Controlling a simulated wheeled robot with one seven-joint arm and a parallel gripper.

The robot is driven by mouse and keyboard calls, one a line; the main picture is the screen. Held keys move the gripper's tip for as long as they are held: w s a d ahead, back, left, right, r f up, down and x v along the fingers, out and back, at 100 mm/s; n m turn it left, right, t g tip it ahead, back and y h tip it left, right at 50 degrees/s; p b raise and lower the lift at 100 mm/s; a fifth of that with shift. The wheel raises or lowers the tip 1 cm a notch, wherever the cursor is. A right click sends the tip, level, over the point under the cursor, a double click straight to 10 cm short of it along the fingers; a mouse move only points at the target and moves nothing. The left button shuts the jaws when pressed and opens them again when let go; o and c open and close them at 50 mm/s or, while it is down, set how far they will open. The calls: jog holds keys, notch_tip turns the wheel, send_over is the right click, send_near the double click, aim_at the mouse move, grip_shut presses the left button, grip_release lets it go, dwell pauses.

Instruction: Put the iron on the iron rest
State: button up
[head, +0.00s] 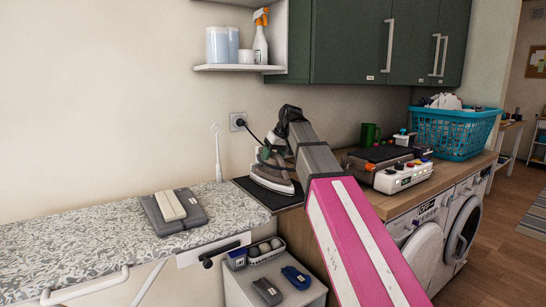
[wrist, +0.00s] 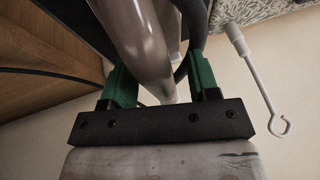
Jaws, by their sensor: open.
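In the wrist view, the green fingers of my gripper (wrist: 160,78) stand on either side of a smooth grey part of the iron (wrist: 145,35). A dark cord runs beside it. My arm hides part of the area behind.
The patterned ironing board (head: 100,240) carries a grey folded item (head: 172,210). A white hooked rod (head: 217,150) stands behind; a wall socket (head: 238,122) is near. A blue basket (head: 455,130) and a device with buttons (head: 395,175) occupy the counter right of my arm.

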jog(key=v, duration=1.2)
